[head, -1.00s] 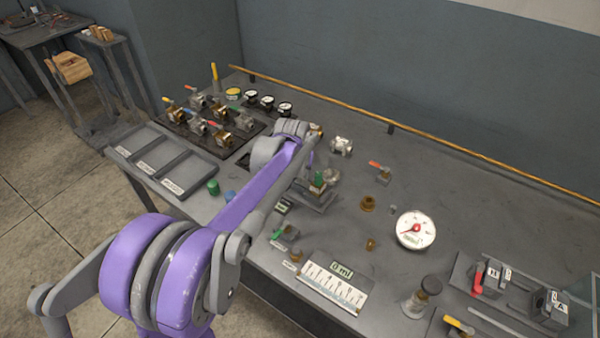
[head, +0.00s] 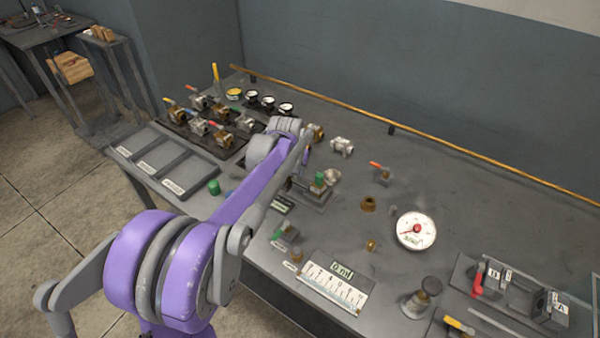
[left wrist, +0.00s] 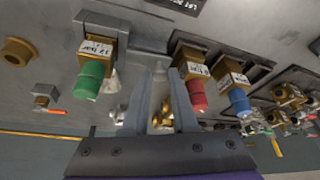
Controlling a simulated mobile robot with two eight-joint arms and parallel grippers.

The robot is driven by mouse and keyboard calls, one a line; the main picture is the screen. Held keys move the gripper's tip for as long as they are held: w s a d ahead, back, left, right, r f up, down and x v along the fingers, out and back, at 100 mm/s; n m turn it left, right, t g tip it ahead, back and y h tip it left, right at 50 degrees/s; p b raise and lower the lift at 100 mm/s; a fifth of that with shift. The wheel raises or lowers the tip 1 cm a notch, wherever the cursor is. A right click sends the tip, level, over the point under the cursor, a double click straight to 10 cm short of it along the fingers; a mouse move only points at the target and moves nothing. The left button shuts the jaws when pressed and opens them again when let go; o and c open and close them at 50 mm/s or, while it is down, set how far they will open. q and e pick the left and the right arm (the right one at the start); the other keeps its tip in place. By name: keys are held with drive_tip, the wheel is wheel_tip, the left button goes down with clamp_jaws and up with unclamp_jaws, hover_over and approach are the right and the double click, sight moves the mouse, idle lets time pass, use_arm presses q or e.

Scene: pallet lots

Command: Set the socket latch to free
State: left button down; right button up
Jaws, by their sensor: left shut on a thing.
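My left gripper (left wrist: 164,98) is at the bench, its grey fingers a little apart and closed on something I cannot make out. In the head view my own arm mostly hides it. In the left wrist view a green-capped brass fitting (left wrist: 95,70) in a grey block (left wrist: 112,28) is left of the fingers. A red-capped fitting (left wrist: 192,82) and a blue-capped one (left wrist: 235,90) are to the right. In the head view a green-capped fitting (head: 320,179) stands beside the hand. I cannot pick out the socket latch or its setting. My right gripper is not in view.
A round white gauge (head: 416,230), a marked white plate (head: 335,288) and a red-handled valve (head: 381,172) lie to the right. A rack of valves (head: 208,120) and a partitioned grey tray (head: 165,160) are at the left. The bench's back right is clear.

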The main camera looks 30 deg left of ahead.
use_arm(q)
drive_tip(key=c, duration=0.7)
unclamp_jaws()
drive_tip(key=shift+a, duration=0.2)
